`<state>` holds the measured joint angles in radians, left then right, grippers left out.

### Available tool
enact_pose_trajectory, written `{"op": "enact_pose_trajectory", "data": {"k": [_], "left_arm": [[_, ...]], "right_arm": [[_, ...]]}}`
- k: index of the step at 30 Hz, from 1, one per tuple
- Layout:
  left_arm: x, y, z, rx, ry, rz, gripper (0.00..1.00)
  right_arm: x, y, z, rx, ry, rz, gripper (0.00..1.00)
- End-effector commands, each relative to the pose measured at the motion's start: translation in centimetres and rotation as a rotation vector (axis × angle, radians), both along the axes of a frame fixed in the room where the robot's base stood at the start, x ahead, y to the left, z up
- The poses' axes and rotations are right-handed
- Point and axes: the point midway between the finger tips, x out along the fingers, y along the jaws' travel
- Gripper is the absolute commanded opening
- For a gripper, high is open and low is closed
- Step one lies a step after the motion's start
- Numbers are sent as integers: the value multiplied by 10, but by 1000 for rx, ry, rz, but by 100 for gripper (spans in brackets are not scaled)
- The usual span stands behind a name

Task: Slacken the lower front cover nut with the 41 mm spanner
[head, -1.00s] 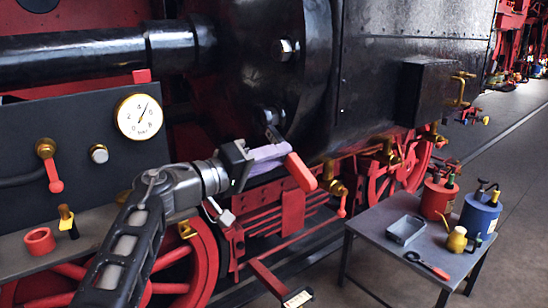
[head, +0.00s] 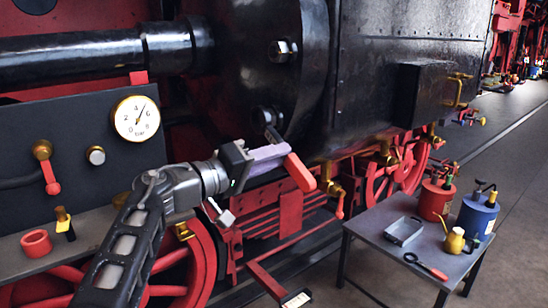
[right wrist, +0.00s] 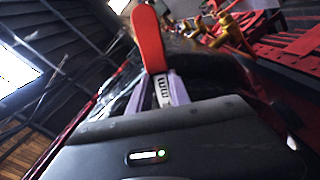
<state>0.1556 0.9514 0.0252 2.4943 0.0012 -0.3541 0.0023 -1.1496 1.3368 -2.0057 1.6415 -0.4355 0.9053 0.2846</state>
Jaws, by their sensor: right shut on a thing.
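The lower front cover nut (head: 264,118) sits on the black round cylinder cover, below the upper nut (head: 281,50). My right gripper (head: 266,153) is shut on the spanner, its pale purple fingers closed around the shank. The spanner's red handle end (head: 301,172) points to the lower right, and its dark head (head: 273,135) is just below the lower nut. I cannot tell whether the head is on the nut. In the right wrist view the red handle (right wrist: 147,38) and a marked steel shank (right wrist: 163,91) show between the fingers (right wrist: 180,90). My left gripper is not in view.
A dark panel with a gauge (head: 136,118) stands at left, above a shelf holding a red ring (head: 36,243). Brass valves (head: 336,188) hang right of the spanner.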

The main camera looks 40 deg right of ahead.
Motion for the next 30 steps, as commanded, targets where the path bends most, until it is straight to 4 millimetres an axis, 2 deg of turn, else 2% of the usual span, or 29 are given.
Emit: {"op": "enact_pose_trajectory", "data": {"k": [30], "left_arm": [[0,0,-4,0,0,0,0]], "right_arm": [[0,-11,1,-2,-1,0,0]]}}
